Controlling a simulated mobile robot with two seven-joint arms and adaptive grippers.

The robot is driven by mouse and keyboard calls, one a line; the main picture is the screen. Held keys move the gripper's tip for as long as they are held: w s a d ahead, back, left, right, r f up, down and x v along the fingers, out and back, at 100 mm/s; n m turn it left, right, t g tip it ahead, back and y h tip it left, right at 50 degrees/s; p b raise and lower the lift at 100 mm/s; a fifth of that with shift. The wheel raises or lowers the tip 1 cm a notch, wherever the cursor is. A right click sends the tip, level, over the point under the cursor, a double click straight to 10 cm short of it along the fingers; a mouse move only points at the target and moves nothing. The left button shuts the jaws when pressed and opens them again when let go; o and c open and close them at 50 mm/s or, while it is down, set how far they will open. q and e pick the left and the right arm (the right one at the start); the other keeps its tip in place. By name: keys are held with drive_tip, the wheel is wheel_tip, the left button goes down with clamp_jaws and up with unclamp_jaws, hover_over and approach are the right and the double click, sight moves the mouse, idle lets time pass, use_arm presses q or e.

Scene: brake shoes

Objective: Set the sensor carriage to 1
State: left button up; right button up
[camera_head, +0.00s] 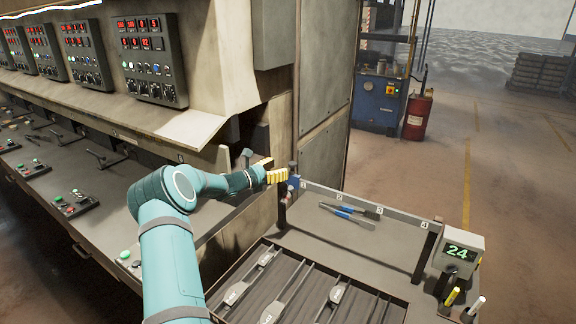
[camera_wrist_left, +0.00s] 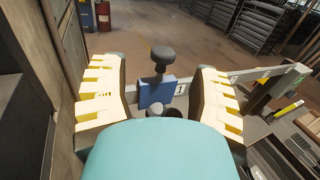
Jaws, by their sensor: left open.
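The sensor carriage is a blue block (camera_head: 294,183) on a grey rail (camera_head: 385,211) with labels 1 to 4. It sits at the rail's left end, right beside label 1. In the left wrist view the blue carriage (camera_wrist_left: 157,93) has a dark round knob (camera_wrist_left: 163,54) on a post above it, and label 1 (camera_wrist_left: 181,89) shows just to its right. My left gripper (camera_head: 277,175) is at the carriage. In the wrist view its yellow-padded fingers (camera_wrist_left: 158,66) are open, one on each side of the carriage and knob, with visible gaps. My right gripper is out of view.
A display box (camera_head: 462,252) reading 24 stands at the rail's right end. Blue-handled tools (camera_head: 347,213) lie on the bench behind the tray (camera_head: 373,287) of metal parts. A tall cabinet (camera_head: 325,90) and the console wall stand close to the left arm.

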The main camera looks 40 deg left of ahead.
use_arm(q)
drive_tip(key=s+a, duration=0.1)
drive_tip(key=s, duration=0.5)
drive_tip(key=shift+s, duration=0.1)
idle(0.5)
